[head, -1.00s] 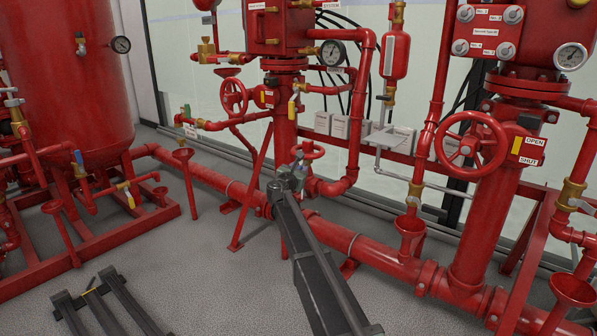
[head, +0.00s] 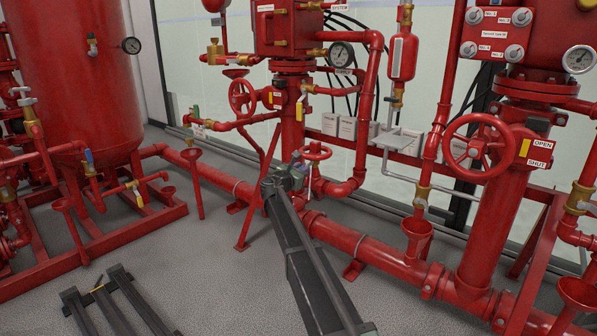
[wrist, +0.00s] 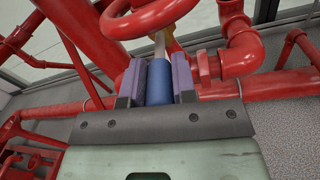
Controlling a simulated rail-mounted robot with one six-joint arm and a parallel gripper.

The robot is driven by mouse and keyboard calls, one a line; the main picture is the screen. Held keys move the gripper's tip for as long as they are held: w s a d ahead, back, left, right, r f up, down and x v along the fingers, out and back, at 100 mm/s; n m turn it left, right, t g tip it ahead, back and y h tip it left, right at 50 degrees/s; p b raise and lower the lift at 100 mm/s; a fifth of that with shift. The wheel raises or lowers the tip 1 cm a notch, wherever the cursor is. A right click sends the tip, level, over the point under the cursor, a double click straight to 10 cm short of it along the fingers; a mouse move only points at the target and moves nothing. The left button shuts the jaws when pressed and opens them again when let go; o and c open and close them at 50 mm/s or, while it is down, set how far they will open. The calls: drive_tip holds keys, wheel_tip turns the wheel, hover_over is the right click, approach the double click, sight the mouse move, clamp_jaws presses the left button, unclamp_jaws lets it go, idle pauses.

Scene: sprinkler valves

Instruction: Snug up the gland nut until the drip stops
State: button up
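My gripper (wrist: 158,82) is shut on the blue handle (wrist: 160,84) of a tool, with a purple-padded finger on each side. A silver shaft (wrist: 160,46) runs from the handle toward a small brass part (wrist: 172,43) below a red handwheel (wrist: 160,14). I cannot tell whether the tool touches the brass part. The gland nut and any drip cannot be made out. In the head view my gripper (head: 296,176) is just below and left of the small red handwheel (head: 315,151); the tool is too small to make out there.
A thick red pipe (head: 350,238) runs low behind my arm. A red elbow pipe (head: 345,188) stands right of the handwheel, close to my gripper. A larger handwheel (head: 477,148) is at right and a red tank (head: 75,80) at left.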

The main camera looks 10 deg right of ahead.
drive_tip(key=o, duration=0.5)
drive_tip(key=shift+c, duration=0.2)
drive_tip(key=v, duration=1.1)
